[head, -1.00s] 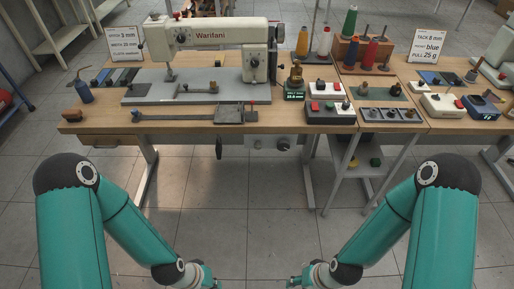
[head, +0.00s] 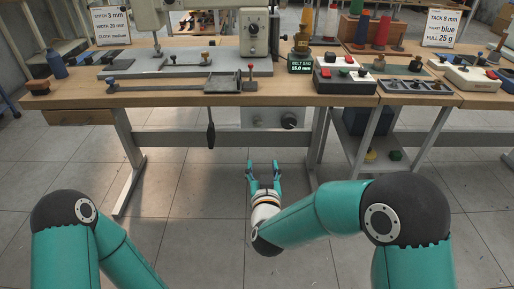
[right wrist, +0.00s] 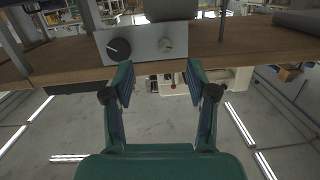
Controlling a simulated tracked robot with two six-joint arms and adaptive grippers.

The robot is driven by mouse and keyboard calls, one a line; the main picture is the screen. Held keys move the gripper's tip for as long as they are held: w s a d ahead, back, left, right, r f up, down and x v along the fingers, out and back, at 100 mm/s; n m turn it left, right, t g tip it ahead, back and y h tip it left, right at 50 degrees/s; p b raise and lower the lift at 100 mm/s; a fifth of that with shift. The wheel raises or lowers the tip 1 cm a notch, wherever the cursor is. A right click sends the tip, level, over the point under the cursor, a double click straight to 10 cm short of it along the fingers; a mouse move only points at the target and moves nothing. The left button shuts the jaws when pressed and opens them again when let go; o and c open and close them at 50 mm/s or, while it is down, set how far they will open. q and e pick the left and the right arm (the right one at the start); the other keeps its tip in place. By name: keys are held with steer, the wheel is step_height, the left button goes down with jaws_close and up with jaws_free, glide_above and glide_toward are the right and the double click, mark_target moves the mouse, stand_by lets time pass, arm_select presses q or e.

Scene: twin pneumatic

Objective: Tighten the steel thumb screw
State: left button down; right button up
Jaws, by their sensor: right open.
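Under the table edge, in the head view, a grey panel (head: 273,137) carries a round steel knob (head: 257,117), which looks like the thumb screw, and a black knob (head: 289,120). The right wrist view, which looks upside down, shows the steel knob (right wrist: 167,45) and the black knob (right wrist: 119,48) on the panel (right wrist: 143,46). My right gripper (head: 263,166) is open and empty, in front of and below the panel, clear of the knobs. Its two fingers also show in the right wrist view (right wrist: 160,80). My left gripper is out of view; only its arm shows.
The wooden table (head: 160,98) bears a sewing machine (head: 254,38), a long grey bar with a slide (head: 231,85), control boxes (head: 346,76) and thread cones (head: 382,27). A dark lever (head: 211,135) hangs below the edge, left of the panel. Open floor lies before the table.

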steer(key=a+r+t+b, duration=0.1)
steer(key=r, duration=0.1)
arm_select(q)
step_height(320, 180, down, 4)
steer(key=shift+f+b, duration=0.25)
steer(key=shift+b, duration=0.8)
arm_select(e)
glide_toward(257, 124)
steer(key=shift+h, duration=0.4)
steer(key=w, duration=0.9)
steer(key=shift+w+a+f, duration=0.15)
steer(key=shift+w+a, duration=0.05)
steer(key=shift+w, duration=0.15)
jaws_close()
